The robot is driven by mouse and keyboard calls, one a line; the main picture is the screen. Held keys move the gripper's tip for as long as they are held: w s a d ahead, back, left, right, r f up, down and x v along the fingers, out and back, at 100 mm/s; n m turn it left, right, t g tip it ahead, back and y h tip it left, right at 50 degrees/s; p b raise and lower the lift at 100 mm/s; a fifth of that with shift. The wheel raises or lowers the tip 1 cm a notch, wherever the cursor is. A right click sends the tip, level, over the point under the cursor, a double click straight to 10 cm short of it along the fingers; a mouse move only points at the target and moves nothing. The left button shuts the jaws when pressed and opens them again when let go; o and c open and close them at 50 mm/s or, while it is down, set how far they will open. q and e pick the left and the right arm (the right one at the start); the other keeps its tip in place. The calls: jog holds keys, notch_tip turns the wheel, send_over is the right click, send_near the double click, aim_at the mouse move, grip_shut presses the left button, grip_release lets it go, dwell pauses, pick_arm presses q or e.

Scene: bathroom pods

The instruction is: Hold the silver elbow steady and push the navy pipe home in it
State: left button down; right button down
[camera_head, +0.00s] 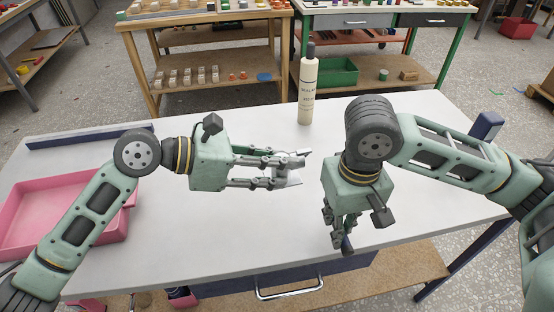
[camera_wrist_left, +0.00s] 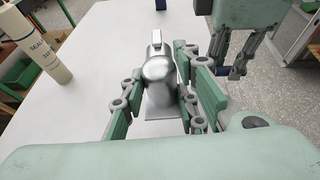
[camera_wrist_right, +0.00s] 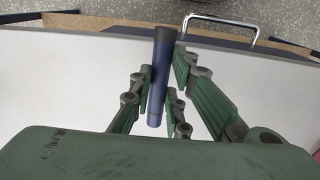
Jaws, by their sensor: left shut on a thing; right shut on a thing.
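The silver elbow (camera_wrist_left: 159,78) is a shiny metal fitting held between the fingers of my left gripper (camera_head: 291,168), above the white table. In the head view the elbow is partly hidden by the fingers. My right gripper (camera_head: 338,232) points down to the right of it, nearer the front table edge. It is shut on the navy pipe (camera_wrist_right: 160,72), a straight dark blue tube, which shows in the head view only as a short end (camera_head: 347,245). The pipe and the elbow are apart, with a clear gap between the two grippers.
A cream sealant bottle (camera_head: 308,92) stands at the table's back edge. A pink tray (camera_head: 24,202) lies at the left, partly behind my left arm. A dark blue rail (camera_head: 92,135) lies at the back left. The white tabletop (camera_head: 220,235) between is mostly clear.

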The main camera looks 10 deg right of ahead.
pick_arm(q)
jog(key=shift+w+a+f+b, duration=0.25)
jog(key=shift+w+a+f, duration=0.6)
jog(key=shift+a+f, duration=0.75)
jog(key=shift+w+a+f+b, duration=0.2)
jog(key=shift+w+a+f, duration=0.7)
jog(key=shift+a+f, duration=0.75)
jog(key=shift+w+a+f+b, duration=0.25)
jog(key=shift+w+a+f, duration=0.6)
jog(key=shift+a+f, duration=0.75)
pick_arm(e)
jog(key=shift+f, duration=0.65)
pick_arm(q)
jog(key=shift+f+p, duration=0.25)
jog(key=shift+p, duration=0.35)
pick_arm(e)
jog(key=shift+r, duration=0.6)
pick_arm(q)
jog(key=c, duration=1.5)
grip_release()
jog(key=shift+f, duration=0.1)
grip_shut()
